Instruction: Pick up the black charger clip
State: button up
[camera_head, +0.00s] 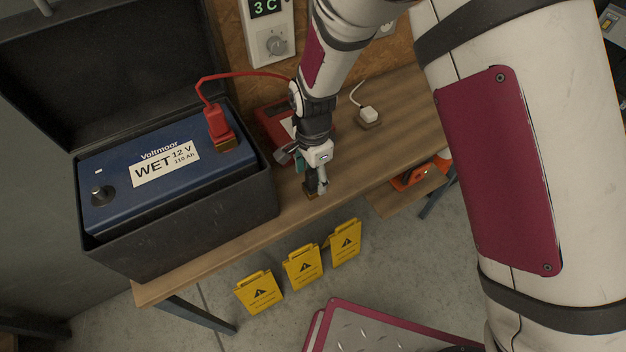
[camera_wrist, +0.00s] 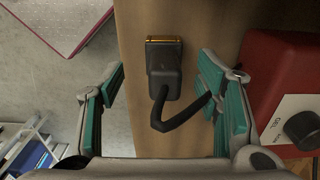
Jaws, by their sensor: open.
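The black charger clip (camera_wrist: 164,72) lies on the wooden bench near its edge, with copper-coloured jaws at its far end and a black cable curling off it. In the head view the clip (camera_head: 310,187) is mostly hidden by my gripper (camera_head: 317,183), which points down over it. In the wrist view my gripper (camera_wrist: 158,85) is open, with one teal-padded finger on each side of the clip. The clip appears between the fingers, apart from the left one; the cable passes close to the right one. Whether the right finger touches the cable I cannot tell.
The red charger (camera_wrist: 283,75) stands close to my right finger in the wrist view. A blue battery (camera_head: 150,175) with a red clip (camera_head: 219,124) sits in a black case (camera_head: 205,218) on the bench (camera_head: 225,242). Yellow warning signs (camera_head: 303,267) hang at the bench's front.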

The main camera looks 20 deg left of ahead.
aim_at(313, 184)
jog(key=shift+w+a+f+p, duration=0.1)
jog(key=shift+f+p, duration=0.15)
jog(key=shift+f, duration=1.1)
jog(key=shift+w+a+f+p, duration=0.1)
jog(key=shift+f+p, duration=0.15)
jog(key=shift+f, duration=1.1)
jog(key=c, duration=1.3)
jog(key=shift+r, duration=0.2)
